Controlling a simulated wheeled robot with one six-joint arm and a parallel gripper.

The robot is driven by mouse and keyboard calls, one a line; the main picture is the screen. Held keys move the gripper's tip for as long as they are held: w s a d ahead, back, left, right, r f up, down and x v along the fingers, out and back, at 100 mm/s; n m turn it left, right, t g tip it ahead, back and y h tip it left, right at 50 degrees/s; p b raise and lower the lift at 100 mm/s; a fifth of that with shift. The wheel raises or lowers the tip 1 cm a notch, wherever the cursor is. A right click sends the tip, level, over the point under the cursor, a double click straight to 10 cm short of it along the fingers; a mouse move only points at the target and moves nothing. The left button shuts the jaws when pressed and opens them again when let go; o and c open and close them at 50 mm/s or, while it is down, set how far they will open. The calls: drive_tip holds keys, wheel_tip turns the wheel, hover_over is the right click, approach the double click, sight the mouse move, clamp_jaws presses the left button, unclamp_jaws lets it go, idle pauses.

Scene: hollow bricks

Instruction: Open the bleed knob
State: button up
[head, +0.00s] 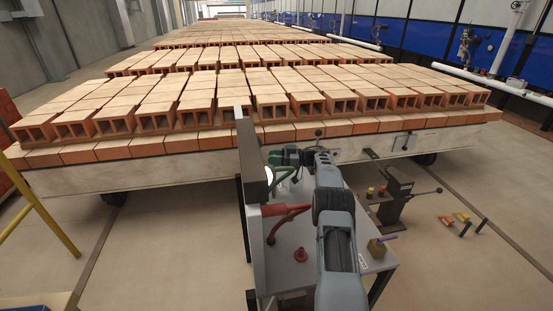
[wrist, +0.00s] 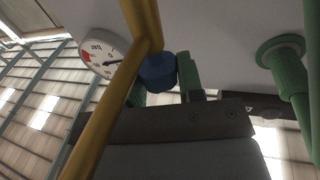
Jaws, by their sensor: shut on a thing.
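A blue knob (wrist: 157,72), which I take to be the bleed knob, shows in the wrist view beside green pipework, partly hidden by a yellow bar (wrist: 118,100). My gripper (head: 300,157) reaches to the green pipework (head: 283,157) on the stand in the head view. Its dark body fills the lower wrist view below the blue knob, and it appears shut on that knob. The knob cannot be made out in the head view. A round white gauge (wrist: 101,54) with a red zone is left of the knob.
The stand has a tall grey plate (head: 252,165), a red pipe (head: 285,218) and a grey top (head: 305,270). A kiln car (head: 190,168) stacked with hollow bricks stands behind. A black lever post (head: 395,195) stands to the right.

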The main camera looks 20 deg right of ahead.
drive_tip(key=shift+a+g, duration=0.15)
drive_tip(key=shift+g, duration=0.15)
drive_tip(key=o, duration=0.8)
drive_tip(key=shift+a, duration=0.15)
drive_tip(key=shift+o, duration=0.6)
drive_tip(key=shift+d, duration=0.25)
drive_tip(key=shift+s+d, duration=0.1)
drive_tip(key=shift+d, duration=0.15)
drive_tip(key=b+v, duration=0.1)
drive_tip(key=v, duration=0.6)
drive_tip(key=shift+s, duration=0.1)
